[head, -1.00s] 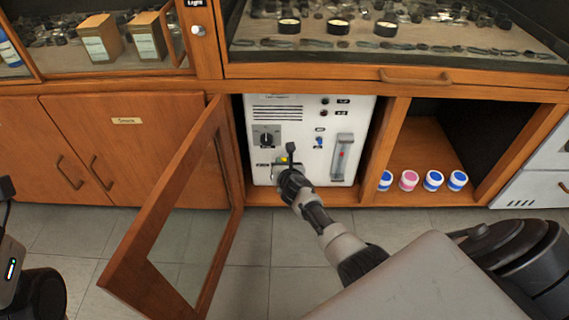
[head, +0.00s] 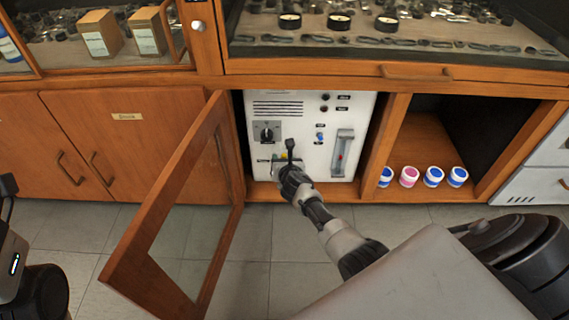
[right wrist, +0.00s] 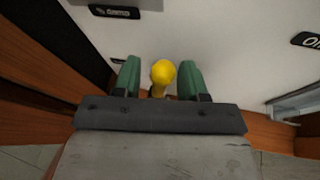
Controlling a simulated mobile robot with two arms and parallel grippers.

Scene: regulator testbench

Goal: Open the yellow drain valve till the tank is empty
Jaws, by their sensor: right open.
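The yellow drain valve (right wrist: 162,72) shows in the right wrist view as a rounded yellow knob between the two green fingers of my right gripper (right wrist: 160,80). The fingers are open, one on each side, with small gaps between them and the knob. In the head view my right gripper (head: 289,160) is at the lower front of the white tank unit (head: 300,103). Only a bit of yellow shows there; the gripper hides most of the valve. My left gripper is not in view.
An open wooden glass door (head: 172,195) stands to the left of the unit. A wooden divider (head: 383,145) is on its right, then a shelf with several small jars (head: 409,176). A display case with a wooden front (head: 390,75) hangs over the unit.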

